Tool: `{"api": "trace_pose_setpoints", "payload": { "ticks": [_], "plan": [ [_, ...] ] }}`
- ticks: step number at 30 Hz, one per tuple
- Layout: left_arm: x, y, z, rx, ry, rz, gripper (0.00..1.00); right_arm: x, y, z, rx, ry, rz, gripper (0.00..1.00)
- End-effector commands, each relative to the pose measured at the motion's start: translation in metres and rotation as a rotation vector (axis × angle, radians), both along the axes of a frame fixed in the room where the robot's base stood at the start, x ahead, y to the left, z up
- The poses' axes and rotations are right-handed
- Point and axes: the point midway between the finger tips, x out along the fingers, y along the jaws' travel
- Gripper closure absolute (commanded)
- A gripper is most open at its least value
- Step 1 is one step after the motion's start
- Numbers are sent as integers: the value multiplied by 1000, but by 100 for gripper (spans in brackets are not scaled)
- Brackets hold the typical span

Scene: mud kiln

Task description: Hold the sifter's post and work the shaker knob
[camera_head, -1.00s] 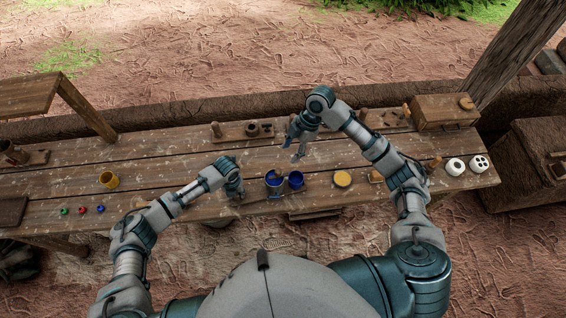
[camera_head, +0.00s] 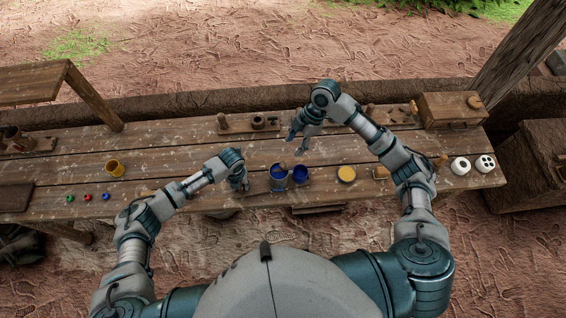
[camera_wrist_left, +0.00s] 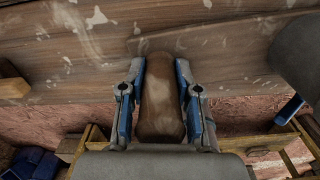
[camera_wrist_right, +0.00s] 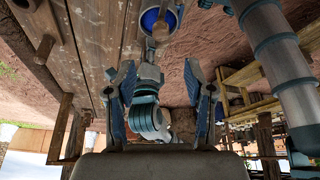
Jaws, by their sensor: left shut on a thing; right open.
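My left gripper (camera_head: 240,184) is at the front half of the bench, left of two blue cups. In the left wrist view, its fingers (camera_wrist_left: 160,100) are shut on an upright-looking brown wooden post (camera_wrist_left: 160,95) with a rounded end. The left blue cup (camera_head: 278,180) has something brownish at its rim; the right blue cup (camera_head: 300,175) stands close beside it. My right gripper (camera_head: 298,140) is open and empty, above the bench behind the cups. In the right wrist view, its fingers (camera_wrist_right: 163,100) are spread apart. I cannot make out the shaker knob clearly.
A yellow cup (camera_head: 116,168) and small coloured balls (camera_head: 87,197) are at the left. A yellow-topped round pot (camera_head: 346,174), white pots (camera_head: 460,166) and a wooden box (camera_head: 452,110) are at the right. Wooden racks (camera_head: 250,124) stand along the back edge.

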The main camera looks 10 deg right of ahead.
Motion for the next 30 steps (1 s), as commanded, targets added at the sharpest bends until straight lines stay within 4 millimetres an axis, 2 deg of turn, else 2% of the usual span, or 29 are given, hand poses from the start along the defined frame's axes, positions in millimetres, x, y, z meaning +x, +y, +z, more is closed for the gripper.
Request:
{"api": "trace_pose_setpoints", "payload": {
  "ticks": [5,12,18,24,30],
  "plan": [
    [0,0,0,-1,0,0,100,-4,9,-23,0,5,0,47],
    [0,0,0,-1,0,0,100,-9,28,-70,1,5,0,47],
    [0,0,0,0,0,0,100,-11,39,-99,0,3,0,47],
    [0,0,0,0,0,0,100,-12,43,-110,0,1,-1,47],
    [0,0,0,0,0,0,100,-12,43,-110,0,1,-1,47]
  ]
}}
